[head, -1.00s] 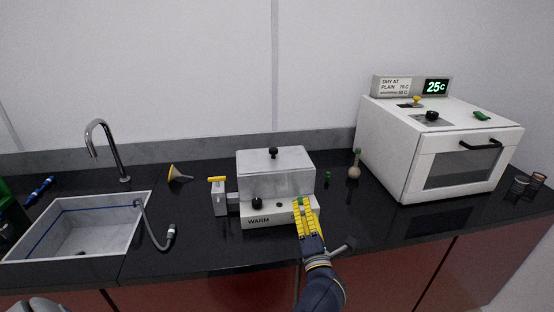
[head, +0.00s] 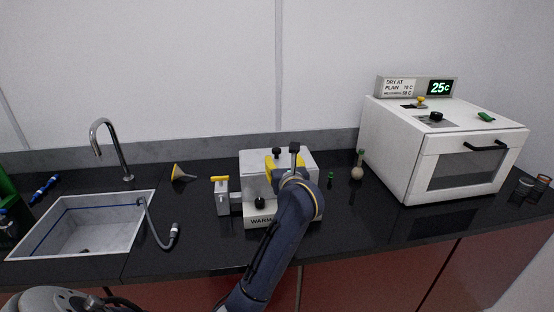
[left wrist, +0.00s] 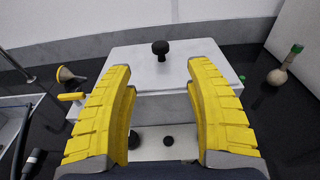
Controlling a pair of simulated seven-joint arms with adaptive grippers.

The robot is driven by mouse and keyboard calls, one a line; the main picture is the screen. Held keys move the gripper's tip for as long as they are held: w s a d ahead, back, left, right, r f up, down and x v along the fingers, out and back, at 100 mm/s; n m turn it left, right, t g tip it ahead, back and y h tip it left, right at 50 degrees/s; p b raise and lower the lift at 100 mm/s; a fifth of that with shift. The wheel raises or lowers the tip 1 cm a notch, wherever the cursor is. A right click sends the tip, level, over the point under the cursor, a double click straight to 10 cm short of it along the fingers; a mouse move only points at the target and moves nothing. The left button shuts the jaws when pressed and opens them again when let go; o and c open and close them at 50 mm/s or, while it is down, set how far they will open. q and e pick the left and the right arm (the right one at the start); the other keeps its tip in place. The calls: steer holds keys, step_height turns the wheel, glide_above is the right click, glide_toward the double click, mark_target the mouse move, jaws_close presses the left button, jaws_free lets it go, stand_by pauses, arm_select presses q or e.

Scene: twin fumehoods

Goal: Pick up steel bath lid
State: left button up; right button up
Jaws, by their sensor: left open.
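The steel bath lid (head: 254,161) is a pale grey box-like cover sitting on the white warm bath (head: 250,222). My left gripper (head: 285,159) is over the front of the lid in the head view. In the left wrist view, its yellow fingers (left wrist: 158,68) are open and empty, with the knob beyond the tips and roughly centred between them. My right gripper is not in view.
A white drying oven (head: 440,150) stands to the right and a sink (head: 145,215) with a tap (head: 112,150) to the left. A round-bottomed flask (head: 357,172) stands right of the bath, a yellow funnel (head: 180,172) left. The counter between bath and oven is mostly clear.

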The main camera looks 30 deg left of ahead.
mark_target(277, 152)
arm_select(q)
steer(key=x, duration=1.2)
steer(key=shift+w+a+f, duration=0.1)
steer(key=shift+w+f, duration=0.05)
steer(key=shift+c, duration=0.2)
jaws_close()
